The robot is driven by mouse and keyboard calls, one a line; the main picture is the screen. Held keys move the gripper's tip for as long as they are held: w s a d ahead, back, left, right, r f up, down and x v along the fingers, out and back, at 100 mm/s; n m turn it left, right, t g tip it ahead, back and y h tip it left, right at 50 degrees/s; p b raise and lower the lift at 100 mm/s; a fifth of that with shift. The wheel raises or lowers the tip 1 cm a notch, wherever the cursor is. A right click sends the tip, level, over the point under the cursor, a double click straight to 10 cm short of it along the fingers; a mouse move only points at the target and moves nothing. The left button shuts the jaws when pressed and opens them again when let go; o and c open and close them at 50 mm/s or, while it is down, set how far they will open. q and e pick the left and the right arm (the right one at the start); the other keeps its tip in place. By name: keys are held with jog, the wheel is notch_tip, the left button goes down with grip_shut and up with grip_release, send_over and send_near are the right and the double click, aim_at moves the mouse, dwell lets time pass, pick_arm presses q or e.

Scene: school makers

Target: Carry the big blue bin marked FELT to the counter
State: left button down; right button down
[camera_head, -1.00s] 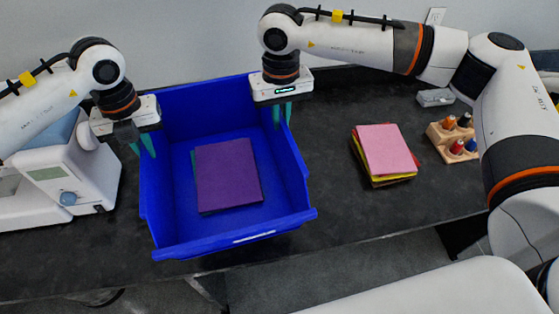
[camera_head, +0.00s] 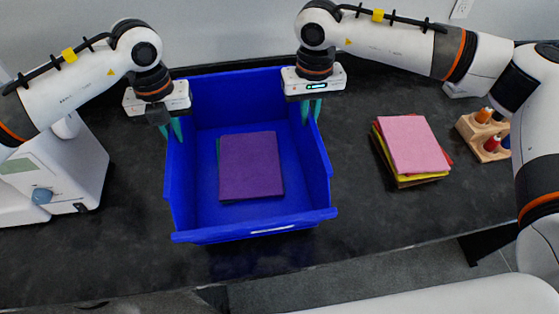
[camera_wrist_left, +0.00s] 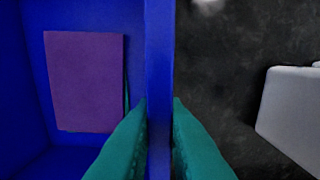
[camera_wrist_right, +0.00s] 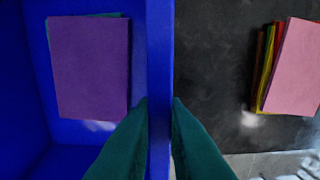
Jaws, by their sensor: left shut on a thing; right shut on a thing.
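The big blue bin (camera_head: 205,236) is over the dark counter top (camera_head: 385,225), its open side up. I cannot tell whether its base touches the counter. Purple felt sheets (camera_head: 250,168) lie inside, with a teal edge showing. The white label strip on its front is not readable. My left gripper (camera_head: 174,130) is shut on the bin's left wall, which also shows between the fingers in the left wrist view (camera_wrist_left: 159,70). My right gripper (camera_head: 312,110) is shut on the right wall, also seen in the right wrist view (camera_wrist_right: 160,70).
A stack of pink, yellow and red sheets (camera_head: 412,145) lies right of the bin with a gap. A wooden holder with small bottles (camera_head: 484,137) stands farther right. A white machine with a blue knob (camera_head: 70,170) stands at the left. Counter in front of the bin is clear.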

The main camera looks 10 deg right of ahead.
aim_at(179, 147)
pick_arm(q)
jog(key=shift+s+r, duration=0.1)
jog(key=shift+r, duration=0.05)
pick_arm(e)
jog(key=shift+r, duration=0.2)
jog(key=shift+f, duration=0.1)
